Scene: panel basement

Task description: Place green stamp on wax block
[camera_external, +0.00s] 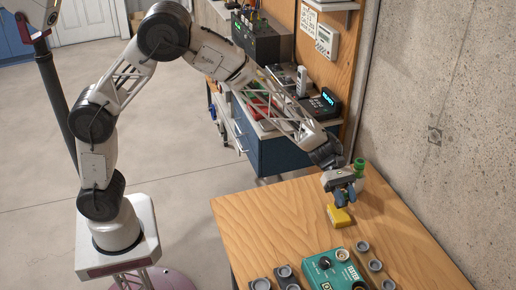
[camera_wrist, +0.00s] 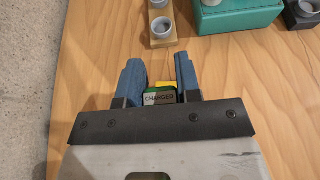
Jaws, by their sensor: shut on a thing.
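My gripper (camera_external: 345,197) is over the wooden table near the concrete wall. Its blue fingers also show in the wrist view (camera_wrist: 159,62), shut on the green stamp (camera_wrist: 158,94), which carries a label reading "CHARGED". Green of the stamp (camera_external: 360,163) also shows beside the gripper in the external view, and its lower part is hidden. The yellow wax block (camera_external: 341,217) lies on the table just below the fingertips. A sliver of yellow shows by the stamp in the wrist view. I cannot tell whether stamp and block touch.
A teal tester box (camera_external: 335,270) stands at the table's front, with several small grey cups on holders around it. A blue cabinet (camera_external: 285,150) with devices on top is behind the table. The table's left part (camera_external: 260,225) is clear.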

